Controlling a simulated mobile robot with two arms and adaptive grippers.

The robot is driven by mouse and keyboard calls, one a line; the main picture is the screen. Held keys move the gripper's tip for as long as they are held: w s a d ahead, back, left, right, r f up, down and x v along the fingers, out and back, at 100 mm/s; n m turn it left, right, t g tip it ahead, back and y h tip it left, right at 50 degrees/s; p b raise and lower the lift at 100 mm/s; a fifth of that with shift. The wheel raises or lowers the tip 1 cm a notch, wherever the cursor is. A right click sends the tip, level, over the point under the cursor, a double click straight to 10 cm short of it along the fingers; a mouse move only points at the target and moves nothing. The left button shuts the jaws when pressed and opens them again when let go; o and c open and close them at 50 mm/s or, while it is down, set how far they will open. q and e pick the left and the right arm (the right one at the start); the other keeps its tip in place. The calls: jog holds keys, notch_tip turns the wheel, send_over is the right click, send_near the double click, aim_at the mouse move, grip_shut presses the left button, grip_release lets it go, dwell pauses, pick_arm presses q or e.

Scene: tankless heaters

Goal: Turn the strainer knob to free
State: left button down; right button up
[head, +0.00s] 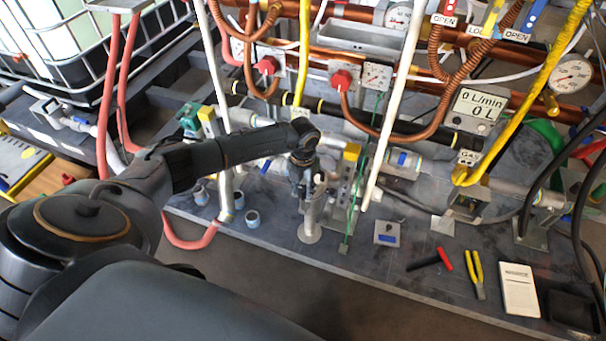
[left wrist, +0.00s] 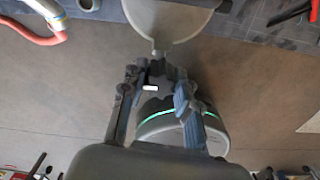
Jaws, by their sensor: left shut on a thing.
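My left gripper (head: 305,180) reaches in from the left, pointing down at the pipework over a metal stand (head: 310,212) with a round foot. In the left wrist view its two fingers (left wrist: 159,74) are closed around a small dark part with a white mark, which looks like the strainer knob (left wrist: 156,88). A grey post and round plate (left wrist: 165,18) lie beyond it. In the head view the gripper hides the knob, so its turned position cannot be read. My right gripper is not in view.
Copper pipes, gauges (head: 571,75) and white and yellow pipes crowd the back. On the bench lie a red-and-black tool (head: 430,261), yellow pliers (head: 476,274), a white box (head: 519,289) and a black tray (head: 574,311). A thin green line (head: 352,215) hangs just right of my gripper.

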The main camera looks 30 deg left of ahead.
aim_at(303, 188)
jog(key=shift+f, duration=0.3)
pick_arm(q)
jog(key=c, duration=1)
grip_release()
jog(key=shift+r, duration=0.15)
notch_tip(303, 188, up, 12)
jog(key=shift+f, duration=0.1)
